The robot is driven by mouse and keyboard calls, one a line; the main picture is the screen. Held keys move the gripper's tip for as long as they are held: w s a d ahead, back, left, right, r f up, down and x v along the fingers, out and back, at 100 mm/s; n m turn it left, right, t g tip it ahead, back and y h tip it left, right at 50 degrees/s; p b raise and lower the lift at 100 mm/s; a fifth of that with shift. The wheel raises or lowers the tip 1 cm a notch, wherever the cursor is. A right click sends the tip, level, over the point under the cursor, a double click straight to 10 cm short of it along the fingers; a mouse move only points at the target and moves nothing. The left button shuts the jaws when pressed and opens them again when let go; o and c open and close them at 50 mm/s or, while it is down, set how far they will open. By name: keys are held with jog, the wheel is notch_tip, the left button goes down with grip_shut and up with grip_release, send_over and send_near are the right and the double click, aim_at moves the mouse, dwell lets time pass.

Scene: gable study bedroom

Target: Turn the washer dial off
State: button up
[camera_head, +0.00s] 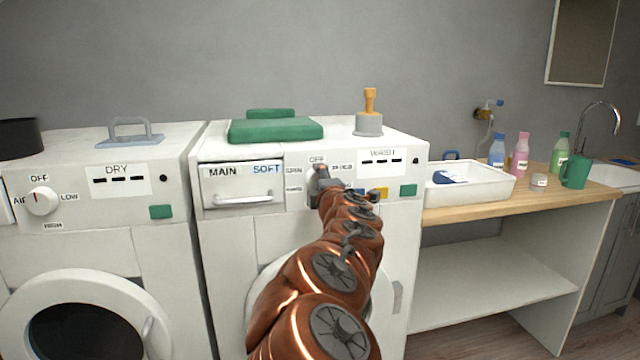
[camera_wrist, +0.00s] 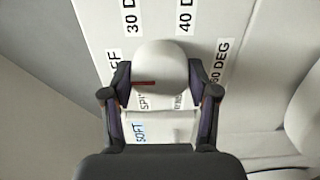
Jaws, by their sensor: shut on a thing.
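The washer (camera_head: 228,240) stands in the middle of the head view. Its round white dial (camera_wrist: 162,60) fills the middle of the wrist view. My gripper (camera_wrist: 160,86) is shut on the dial, one finger on each side. The dial's red mark points left in the wrist view, roughly towards the partly covered OFF label (camera_wrist: 113,58). In the head view my gripper (camera_head: 319,173) is at the washer's control panel, just below the OFF label (camera_head: 317,160). There it hides most of the dial.
The washer's detergent drawer (camera_head: 242,185) is just left of my gripper. A dryer (camera_head: 100,240) with its own dial (camera_head: 42,201) stands left of the washer. A wooden counter (camera_head: 500,203) is right.

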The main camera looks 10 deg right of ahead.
jog(key=shift+a, duration=0.1)
jog(key=o, duration=1.2)
jog(key=shift+c, duration=0.2)
jog(key=s, duration=1.2)
